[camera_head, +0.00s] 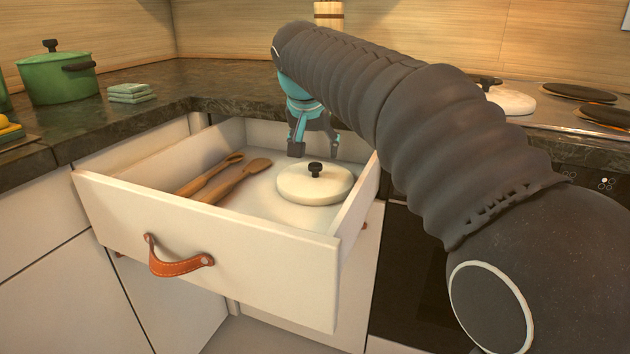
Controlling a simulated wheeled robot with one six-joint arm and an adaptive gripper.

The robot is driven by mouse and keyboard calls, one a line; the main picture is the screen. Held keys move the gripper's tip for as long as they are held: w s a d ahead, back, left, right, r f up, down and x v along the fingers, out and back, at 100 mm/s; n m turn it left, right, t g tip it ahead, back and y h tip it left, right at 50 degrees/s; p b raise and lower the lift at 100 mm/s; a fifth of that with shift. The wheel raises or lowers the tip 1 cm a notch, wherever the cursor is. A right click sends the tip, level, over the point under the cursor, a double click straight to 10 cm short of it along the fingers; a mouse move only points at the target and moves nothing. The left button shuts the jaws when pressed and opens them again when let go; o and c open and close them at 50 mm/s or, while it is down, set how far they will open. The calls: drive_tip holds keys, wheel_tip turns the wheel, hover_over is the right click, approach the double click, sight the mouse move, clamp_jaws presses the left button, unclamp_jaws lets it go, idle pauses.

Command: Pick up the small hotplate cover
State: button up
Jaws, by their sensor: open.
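A round cream cover with a black knob (314,187) lies flat in the open drawer (205,228), near its right side. A second cream cover with a black knob (508,101) sits on the hob at the right, partly hidden behind my arm. I cannot tell for certain which of the two is the small one. My teal gripper (315,152) points down at the back of the drawer, behind and above the cover there. Its dark fingertips are apart and empty. The gripper does not appear to touch the cover.
Wooden utensils (222,180) lie in the left of the drawer. The drawer has a leather pull (178,264). A green pot (58,78) and folded cloths (130,93) stand on the dark counter (180,80). The hob has dark plates (580,92).

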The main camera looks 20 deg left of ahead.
sight(315, 165)
drive_tip(key=shift+a+b+x, duration=0.2)
drive_tip(key=shift+b+x, duration=0.2)
drive_tip(key=shift+x, duration=2.55)
drive_tip(key=shift+s, duration=0.15)
clamp_jaws()
